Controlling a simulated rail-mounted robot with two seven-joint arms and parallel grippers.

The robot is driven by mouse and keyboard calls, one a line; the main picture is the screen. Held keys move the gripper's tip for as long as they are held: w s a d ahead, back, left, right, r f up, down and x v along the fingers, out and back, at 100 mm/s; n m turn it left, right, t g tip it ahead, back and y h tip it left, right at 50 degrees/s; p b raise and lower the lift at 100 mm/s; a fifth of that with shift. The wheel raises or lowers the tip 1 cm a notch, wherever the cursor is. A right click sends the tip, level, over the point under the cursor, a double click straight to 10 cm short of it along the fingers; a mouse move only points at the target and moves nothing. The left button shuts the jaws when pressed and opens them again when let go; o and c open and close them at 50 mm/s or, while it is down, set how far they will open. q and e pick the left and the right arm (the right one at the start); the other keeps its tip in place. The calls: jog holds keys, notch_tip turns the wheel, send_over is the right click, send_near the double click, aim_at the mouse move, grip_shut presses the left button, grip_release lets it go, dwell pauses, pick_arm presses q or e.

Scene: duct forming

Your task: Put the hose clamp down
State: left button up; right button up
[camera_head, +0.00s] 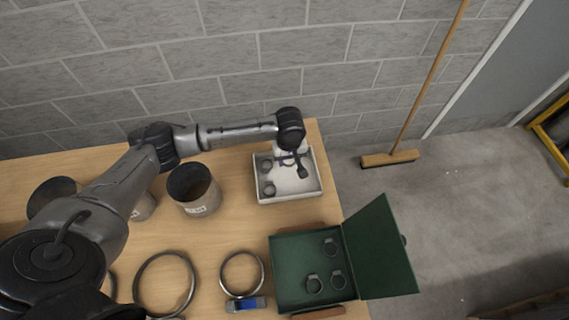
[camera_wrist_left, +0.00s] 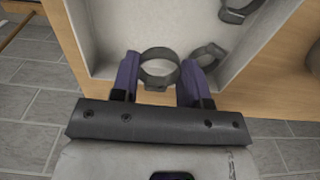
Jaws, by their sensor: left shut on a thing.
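My left gripper (camera_head: 290,163) is over the white tray (camera_head: 313,188) at the back right of the table. In the left wrist view, my left gripper's two purple fingers (camera_wrist_left: 160,82) are shut on a dark round hose clamp (camera_wrist_left: 158,55), which sits between their tips. The exact gap between the held clamp and the tray floor cannot be told. Two other hose clamps lie in the tray, one at its left (camera_head: 266,165) and one nearer the front (camera_head: 269,188). They also show in the wrist view, beside the right finger (camera_wrist_left: 208,54) and at the top (camera_wrist_left: 240,10). My right gripper is out of view.
An open green box (camera_head: 288,253) with several clamps stands in front of the tray, lid raised to the right. A dark can (camera_head: 193,190) stands left of the tray. Large rings (camera_head: 165,283) lie at the front. A broom (camera_head: 390,158) leans on the wall.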

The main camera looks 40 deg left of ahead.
aim_at(285, 168)
pick_arm(q)
jog(key=shift+s+a+f, duration=0.1)
jog(key=shift+a+f, duration=0.35)
jog(key=shift+a, duration=0.3)
jog(key=shift+f+b, duration=0.4)
jog(key=shift+f, duration=1.65)
jog(key=o, duration=0.6)
jog(key=shift+f, duration=0.1)
